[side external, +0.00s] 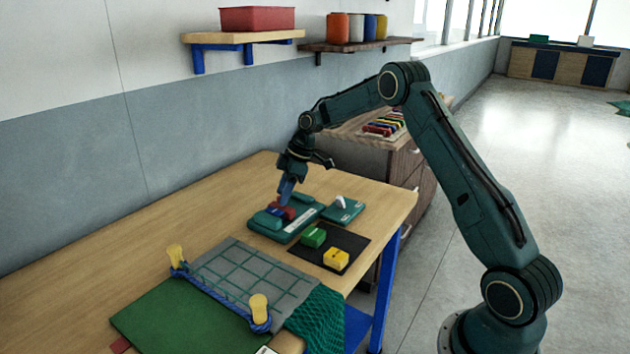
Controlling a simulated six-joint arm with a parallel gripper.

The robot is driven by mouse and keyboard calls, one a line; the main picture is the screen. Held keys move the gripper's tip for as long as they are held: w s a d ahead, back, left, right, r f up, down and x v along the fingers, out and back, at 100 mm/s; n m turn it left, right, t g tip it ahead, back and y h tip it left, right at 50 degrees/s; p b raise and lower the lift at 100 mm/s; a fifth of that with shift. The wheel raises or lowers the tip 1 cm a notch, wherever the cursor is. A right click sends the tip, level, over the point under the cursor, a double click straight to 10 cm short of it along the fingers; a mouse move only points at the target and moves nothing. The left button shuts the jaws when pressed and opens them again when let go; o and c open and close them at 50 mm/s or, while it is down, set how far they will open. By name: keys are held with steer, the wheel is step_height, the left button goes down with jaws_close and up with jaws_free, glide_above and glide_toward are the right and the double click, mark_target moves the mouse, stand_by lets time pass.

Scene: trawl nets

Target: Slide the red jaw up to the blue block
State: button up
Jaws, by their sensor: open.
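The red jaw (287,212) sits on a green fixture (290,233) on the wooden table. A small dark blue patch, which looks like the blue block (274,211), shows right beside the red jaw. I cannot tell whether the two touch. My gripper (285,202) points down with its blue fingers open at the red jaw, and partly hides it. I cannot tell whether the fingers touch the jaw.
A dark mat (313,258) holds a green block (314,236) and a yellow block (336,259). A small green plate (351,214) with a white piece lies right of the fixture. The table's left side is clear.

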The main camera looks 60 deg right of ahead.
steer(key=v, duration=1.3)
steer(key=shift+r, duration=0.15)
steer(key=s+a+r+m+t+h, duration=0.1)
steer(key=s+a+r+m, duration=0.1)
steer(key=s+a+r, duration=0.5)
steer(key=s+a+r+m+h, duration=0.15)
steer(key=s+a+r, duration=0.25)
steer(key=s+a, duration=0.4)
steer(key=s+a+f+m, duration=0.2)
steer(key=s, duration=0.8)
steer(key=s+a+f+m+t, duration=0.1)
steer(key=s+a+f+m, duration=0.2)
steer(key=s, duration=0.7)
steer(key=shift+s+f+h, duration=0.2)
steer(key=shift+f+h, duration=0.05)
steer(key=shift+h, duration=0.1)
